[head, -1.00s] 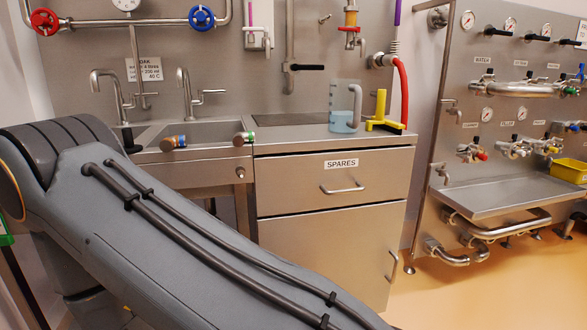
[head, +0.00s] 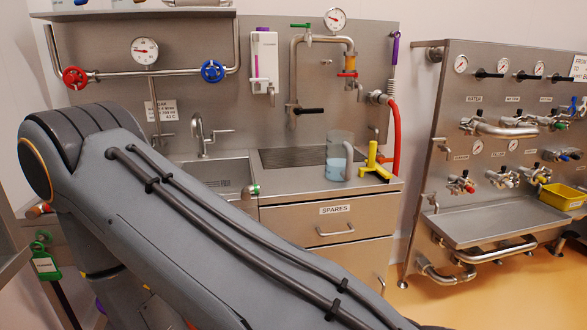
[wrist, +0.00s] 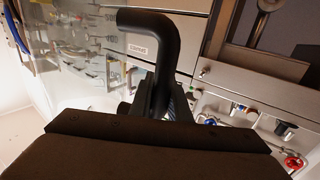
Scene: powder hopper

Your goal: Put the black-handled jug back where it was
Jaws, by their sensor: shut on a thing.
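In the wrist view a thick black bent handle (wrist: 152,35) rises from between the jaws of my gripper (wrist: 165,105), which is shut on it. The black-handled jug's clear body (wrist: 75,85) appears as a see-through haze on the left of that view, with pipes and valves showing through it. The head view shows neither my gripper nor this jug; my grey arm crosses its lower left. Another clear jug (head: 339,160), with a grey handle and pale blue liquid, stands upright on the steel counter (head: 290,182).
A yellow stand (head: 374,165) and red hose (head: 396,140) are right of the grey-handled jug. The sink (head: 215,175) is left of a dark, bare counter patch (head: 295,156). A valve panel with a steel shelf (head: 500,225) stands at right. Orange floor lies open before it.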

